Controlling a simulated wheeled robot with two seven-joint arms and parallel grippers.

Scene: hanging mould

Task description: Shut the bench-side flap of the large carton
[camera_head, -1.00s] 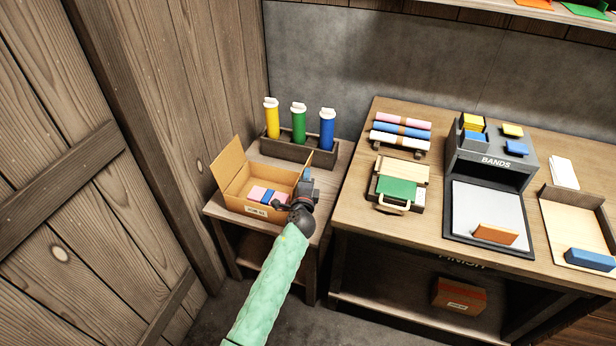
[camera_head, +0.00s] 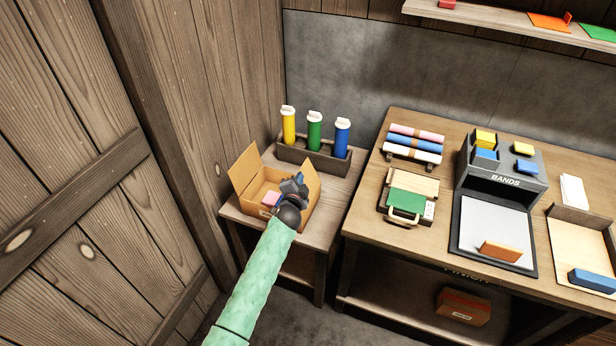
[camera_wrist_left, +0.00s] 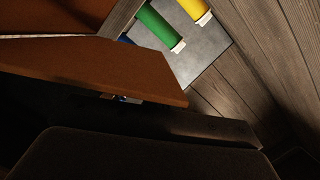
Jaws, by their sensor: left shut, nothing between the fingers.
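The large carton (camera_head: 240,178) is an open brown box on the low side table at the left. Its bench-side flap (camera_head: 313,183) stands up on the right side. The opposite flap also stands up. A pink block (camera_head: 271,199) shows inside. My left gripper (camera_head: 294,184) is shut and empty, over the carton's right part, just left of the bench-side flap in the picture. It hides some of the contents. I cannot tell whether it touches the flap. The left wrist view shows a brown cardboard panel (camera_wrist_left: 90,70) close to the dark fingers. My right gripper is out of view.
A rack (camera_head: 312,157) with yellow, green and blue bottles stands behind the carton. The workbench (camera_head: 375,215) is to the right, with rolls, a green case and a bands stand (camera_head: 500,165). A plank wall (camera_head: 190,80) is close on the left.

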